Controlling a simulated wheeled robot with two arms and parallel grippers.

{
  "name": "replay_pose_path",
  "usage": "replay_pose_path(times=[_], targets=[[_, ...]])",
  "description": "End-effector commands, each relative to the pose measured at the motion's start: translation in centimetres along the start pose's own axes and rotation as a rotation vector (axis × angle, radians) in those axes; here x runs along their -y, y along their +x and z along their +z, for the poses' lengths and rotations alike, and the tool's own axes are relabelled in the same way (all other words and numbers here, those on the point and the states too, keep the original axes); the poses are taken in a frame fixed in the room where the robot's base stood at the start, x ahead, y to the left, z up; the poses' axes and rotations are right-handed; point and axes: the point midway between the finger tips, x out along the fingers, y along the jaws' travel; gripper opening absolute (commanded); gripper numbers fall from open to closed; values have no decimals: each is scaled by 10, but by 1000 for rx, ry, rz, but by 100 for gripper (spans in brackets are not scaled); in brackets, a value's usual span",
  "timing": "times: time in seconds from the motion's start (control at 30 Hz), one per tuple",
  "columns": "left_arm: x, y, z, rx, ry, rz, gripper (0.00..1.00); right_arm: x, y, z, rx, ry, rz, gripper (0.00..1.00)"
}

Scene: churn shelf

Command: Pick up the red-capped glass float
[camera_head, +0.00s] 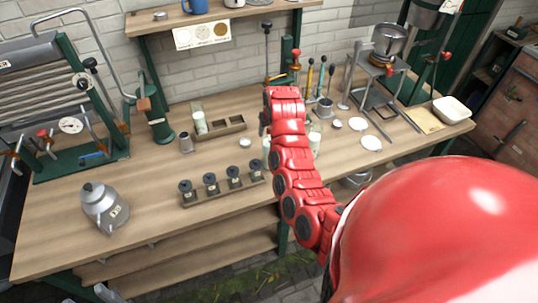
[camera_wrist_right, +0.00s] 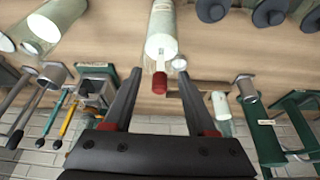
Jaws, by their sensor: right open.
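The red-capped glass float shows in the right wrist view, its red cap (camera_wrist_right: 159,82) on a pale stem at the mouth of a clear glass cylinder (camera_wrist_right: 161,30). My right gripper (camera_wrist_right: 158,72) is open, with one finger on each side of the cap and stem. I see no contact between the fingers and the float. In the head view my red right arm covers most of the right gripper (camera_head: 266,120) and hides the float.
A wooden rack with a white bottle (camera_head: 200,122) stands left of my arm. Several dark-topped pots (camera_head: 210,184) sit in a holder in front. A grey kettle (camera_head: 104,207) stands at the left. Another glass cylinder (camera_head: 314,141) and white dishes (camera_head: 371,142) are to the right.

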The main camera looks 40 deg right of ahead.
Motion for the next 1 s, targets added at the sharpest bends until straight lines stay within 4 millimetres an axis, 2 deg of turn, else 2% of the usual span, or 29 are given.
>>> replay_pose_path(times=[0.23,0.5,0.57,1.0], targets=[[0,0,0,0,0,0,50,0,1,0,-3,1,0,57],[0,0,0,0,0,0,50,0,1,-1,-3,1,0,9],[0,0,0,0,0,0,50,0,1,-1,-3,1,0,0],[0,-5,1,0,0,0,50,-1,-5,-4,-6,1,1,0]])
